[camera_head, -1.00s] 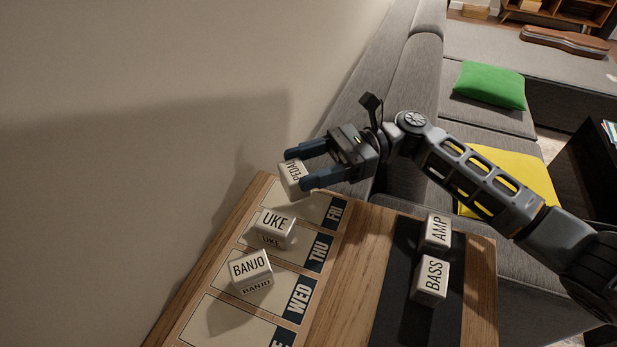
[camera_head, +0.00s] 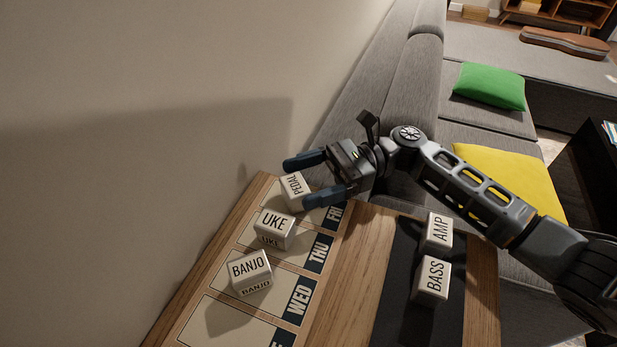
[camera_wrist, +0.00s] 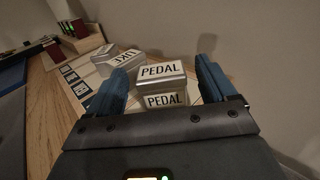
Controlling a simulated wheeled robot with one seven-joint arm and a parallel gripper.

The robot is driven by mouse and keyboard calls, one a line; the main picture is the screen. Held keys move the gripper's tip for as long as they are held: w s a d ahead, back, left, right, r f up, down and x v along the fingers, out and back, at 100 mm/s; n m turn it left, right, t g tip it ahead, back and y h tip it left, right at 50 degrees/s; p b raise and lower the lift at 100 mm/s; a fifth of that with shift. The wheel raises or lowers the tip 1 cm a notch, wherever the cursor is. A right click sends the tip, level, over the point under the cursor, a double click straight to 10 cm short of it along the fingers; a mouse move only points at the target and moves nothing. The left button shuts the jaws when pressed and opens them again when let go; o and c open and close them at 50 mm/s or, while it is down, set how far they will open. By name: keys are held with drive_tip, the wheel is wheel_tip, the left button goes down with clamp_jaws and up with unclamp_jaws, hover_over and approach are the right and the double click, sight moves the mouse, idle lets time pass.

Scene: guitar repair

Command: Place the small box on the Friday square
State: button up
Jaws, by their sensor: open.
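The small white PEDAL box (camera_head: 295,190) sits on the Friday square (camera_head: 318,213), toward its far left part. It also shows in the wrist view (camera_wrist: 163,84), between the fingers with gaps on both sides. My gripper (camera_head: 318,180) is open around the box, its blue fingers apart and not gripping it. The FRI label (camera_head: 335,214) is partly covered by a finger.
The UKE box (camera_head: 274,229) stands on the Thursday square and the BANJO box (camera_head: 250,272) on the Wednesday square. The AMP box (camera_head: 438,231) and BASS box (camera_head: 432,278) stand on a dark strip (camera_head: 397,290). A wall rises at the left.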

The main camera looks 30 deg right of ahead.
drive_tip(key=s+d+b, duration=0.1)
drive_tip(key=s+d, duration=0.1)
drive_tip(key=d, duration=1)
